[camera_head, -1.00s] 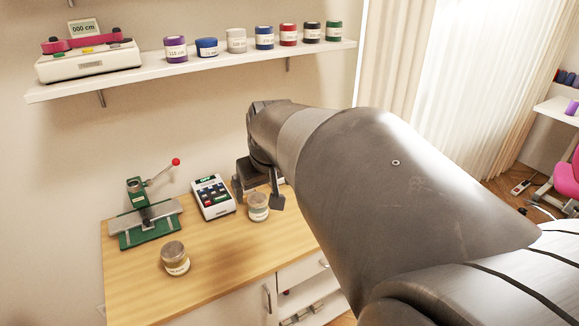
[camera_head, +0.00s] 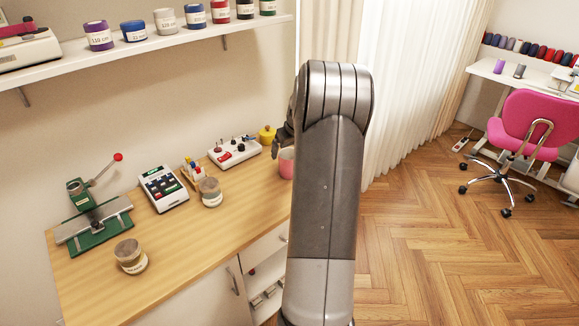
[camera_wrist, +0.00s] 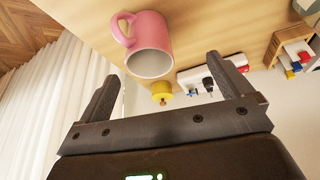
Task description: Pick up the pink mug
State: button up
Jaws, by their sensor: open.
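The pink mug (camera_head: 286,164) stands at the right end of the wooden table, partly hidden behind my arm in the head view. In the wrist view the pink mug (camera_wrist: 153,32) shows large, with its handle at the left and its opening towards the camera. My gripper (camera_wrist: 163,67) is open and empty. The mug appears beyond the fingertips, between them and somewhat left of centre. In the head view my gripper (camera_head: 283,140) is small, partly hidden, and close to the mug; I cannot tell the exact gap.
A yellow object (camera_head: 266,135) stands behind the mug, and a white device with knobs (camera_head: 235,152) is to its left. Two jars (camera_head: 211,192) (camera_head: 130,257), a keypad device (camera_head: 163,189) and a green press (camera_head: 95,225) occupy the table. A shelf (camera_head: 190,40) hangs above.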

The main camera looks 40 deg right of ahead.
aim_at(289, 162)
jog(key=x, duration=0.3)
jog(key=d+x, duration=0.1)
jog(key=x, duration=0.2)
jog(key=shift+d+f, duration=0.25)
jog(key=shift+f, duration=0.05)
jog(key=shift+w+d+x, duration=0.1)
jog(key=shift+d+x, duration=0.1)
jog(key=shift+x, duration=1.1)
jog(key=shift+w+d+x, duration=0.15)
jog(key=shift+d+x, duration=0.1)
jog(key=shift+x, duration=1.05)
jog(key=shift+r, duration=0.15)
jog(key=c, duration=1.3)
jog(key=shift+o, duration=0.2)
jog(key=shift+r, duration=0.15)
